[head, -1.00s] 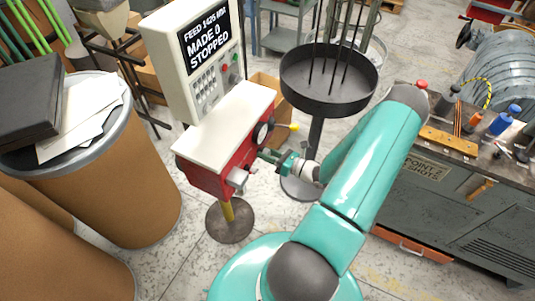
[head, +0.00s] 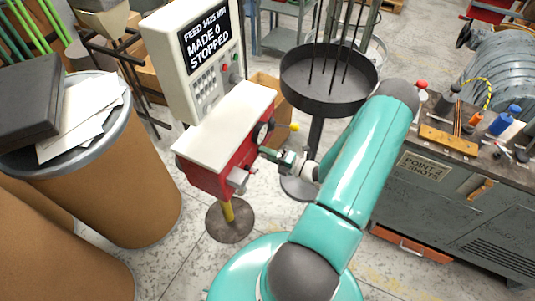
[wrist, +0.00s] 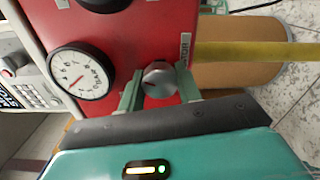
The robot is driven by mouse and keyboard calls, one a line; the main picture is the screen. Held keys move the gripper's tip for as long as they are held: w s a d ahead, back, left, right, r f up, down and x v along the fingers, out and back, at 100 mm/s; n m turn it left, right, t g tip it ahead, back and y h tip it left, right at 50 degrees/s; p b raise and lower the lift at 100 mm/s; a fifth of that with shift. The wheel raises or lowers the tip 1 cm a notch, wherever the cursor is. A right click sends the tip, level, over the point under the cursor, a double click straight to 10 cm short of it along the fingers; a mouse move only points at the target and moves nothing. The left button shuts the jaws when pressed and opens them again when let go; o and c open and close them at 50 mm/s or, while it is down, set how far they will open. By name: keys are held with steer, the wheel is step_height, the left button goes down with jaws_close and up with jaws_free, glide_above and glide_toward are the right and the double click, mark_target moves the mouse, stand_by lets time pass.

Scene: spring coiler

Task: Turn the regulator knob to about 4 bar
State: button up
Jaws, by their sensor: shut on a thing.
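The regulator knob (wrist: 160,79) is a grey round knob on the red machine front, seen in the wrist view. My gripper (wrist: 160,88) has one green finger on each side of the knob and is shut on it. In the head view my gripper (head: 268,155) reaches the red box from the right, and the knob is hidden there. A round white pressure gauge (wrist: 82,72) with a black rim sits left of the knob in the wrist view. Its needle points to the lower left in the picture; its numbers are too small to read. The gauge shows edge-on in the head view.
A dark round tray (head: 330,95) stands behind my arm. A workbench (head: 440,200) is at the right, a brown drum (head: 135,190) at the left.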

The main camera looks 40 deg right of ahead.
steer(key=shift+m, duration=1.7)
steer(key=o, duration=1)
steer(key=v, duration=1.4)
